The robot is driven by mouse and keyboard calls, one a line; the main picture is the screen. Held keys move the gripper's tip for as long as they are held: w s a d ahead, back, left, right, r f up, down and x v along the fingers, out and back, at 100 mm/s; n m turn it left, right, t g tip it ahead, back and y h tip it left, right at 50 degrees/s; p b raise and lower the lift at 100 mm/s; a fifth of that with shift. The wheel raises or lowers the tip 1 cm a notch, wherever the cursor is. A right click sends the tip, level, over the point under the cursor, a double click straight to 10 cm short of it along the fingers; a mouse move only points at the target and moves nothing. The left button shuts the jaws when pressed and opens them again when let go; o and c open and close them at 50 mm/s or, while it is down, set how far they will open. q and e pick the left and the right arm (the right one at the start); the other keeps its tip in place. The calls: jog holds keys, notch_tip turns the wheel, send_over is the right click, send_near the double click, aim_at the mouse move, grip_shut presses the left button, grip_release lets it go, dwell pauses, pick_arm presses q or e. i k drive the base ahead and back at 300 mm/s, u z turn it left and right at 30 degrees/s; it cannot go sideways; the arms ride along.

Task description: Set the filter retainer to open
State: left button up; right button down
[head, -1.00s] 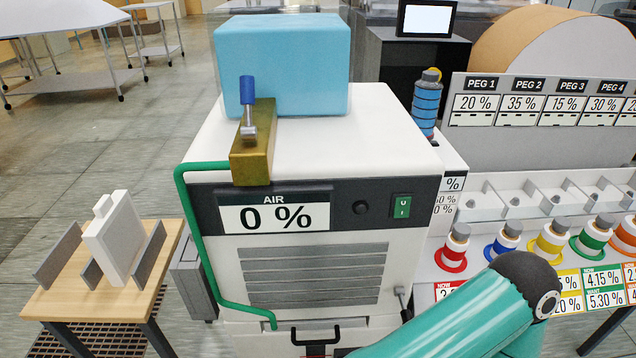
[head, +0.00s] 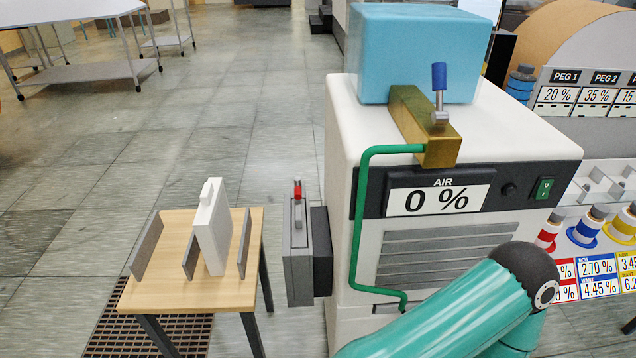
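A grey box (head: 297,262) is on the left side of the white machine (head: 342,130). A short upright lever with a red tip (head: 298,190) stands at its top; this looks like the filter retainer, but no label shows. I cannot tell from here which setting it is at. A white filter-like panel (head: 209,230) stands upright between grey plates on a small wooden table (head: 190,293). Neither of my grippers is in view. Only a teal link of one of my arms shows at the lower right, in front of the machine.
A green pipe (head: 358,220) runs down the machine front from a brass block (head: 425,130) with a blue-handled valve (head: 439,78). The AIR display (head: 437,200) reads 0 %. A light blue block (head: 420,50) sits on top. Floor is clear behind the wooden table.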

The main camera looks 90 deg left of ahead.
aim_at(297, 180)
jog(key=u, duration=0.05)
jog(key=k, duration=1.4)
jog(key=u, duration=1.2)
jog(key=i, duration=1)
jog(key=u, duration=0.05)
